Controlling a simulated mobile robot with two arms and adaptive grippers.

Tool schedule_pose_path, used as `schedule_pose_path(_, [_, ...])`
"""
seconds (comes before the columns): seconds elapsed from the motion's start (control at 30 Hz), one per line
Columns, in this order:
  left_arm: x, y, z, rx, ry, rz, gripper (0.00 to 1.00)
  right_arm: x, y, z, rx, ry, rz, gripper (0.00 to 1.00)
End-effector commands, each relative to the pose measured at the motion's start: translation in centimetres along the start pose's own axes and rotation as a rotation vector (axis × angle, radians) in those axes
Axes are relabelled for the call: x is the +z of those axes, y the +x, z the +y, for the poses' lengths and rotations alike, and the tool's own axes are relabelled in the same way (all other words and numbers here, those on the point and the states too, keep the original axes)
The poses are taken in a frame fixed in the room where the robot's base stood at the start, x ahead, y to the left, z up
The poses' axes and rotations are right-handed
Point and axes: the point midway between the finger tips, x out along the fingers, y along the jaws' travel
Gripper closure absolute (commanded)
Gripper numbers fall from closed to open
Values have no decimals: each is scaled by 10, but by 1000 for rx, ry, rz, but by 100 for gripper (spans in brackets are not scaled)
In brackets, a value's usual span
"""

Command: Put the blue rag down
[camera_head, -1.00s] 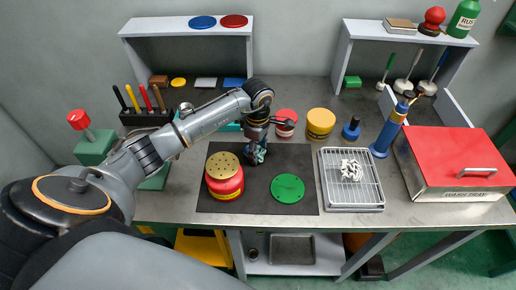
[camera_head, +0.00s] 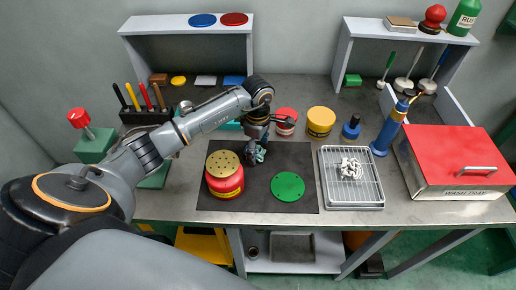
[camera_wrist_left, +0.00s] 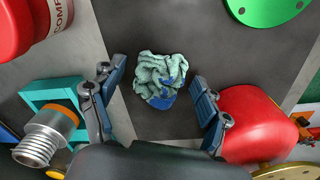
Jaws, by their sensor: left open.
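The rag (camera_wrist_left: 160,80) is a crumpled pale teal cloth with dark blue patches. In the left wrist view it lies on the dark mat (camera_wrist_left: 160,25) between the fingers of my left gripper (camera_wrist_left: 158,75), which is open, with a gap on each side of the rag. In the head view the rag (camera_head: 260,153) shows only partly beside my left gripper (camera_head: 252,153), near the back edge of the mat (camera_head: 245,203). My right gripper is not in view.
A red container with a perforated brass top (camera_head: 225,178) stands left of the rag. A green disc (camera_head: 287,187) lies on the mat to the right. A wire rack tray (camera_head: 352,200) and a red-lidded box (camera_head: 460,155) stand further right. Red and yellow tins (camera_head: 320,122) are behind.

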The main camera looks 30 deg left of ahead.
Motion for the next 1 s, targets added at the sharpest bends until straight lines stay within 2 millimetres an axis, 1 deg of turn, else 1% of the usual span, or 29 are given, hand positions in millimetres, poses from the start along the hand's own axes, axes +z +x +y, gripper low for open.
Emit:
schedule_pose_path(0.03, [-1,-7,2,7,0,1,24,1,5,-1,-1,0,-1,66])
schedule_pose_path(0.17, [-1,-34,2,9,0,2,24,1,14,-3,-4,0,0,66])
schedule_pose_path(0.3, [-1,-65,2,8,0,2,24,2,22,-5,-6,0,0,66])
schedule_pose_path(0.4, [-1,-84,2,8,0,0,24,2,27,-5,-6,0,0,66])
schedule_pose_path(0.5, [-1,-99,1,6,0,1,24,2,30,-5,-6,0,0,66])
schedule_pose_path(0.6, [0,-108,1,4,0,0,24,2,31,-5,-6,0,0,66])
schedule_pose_path(0.7, [0,-113,0,3,-1,1,24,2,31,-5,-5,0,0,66])
schedule_pose_path(1.0, [0,-114,0,2,-1,1,24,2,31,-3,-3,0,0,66])
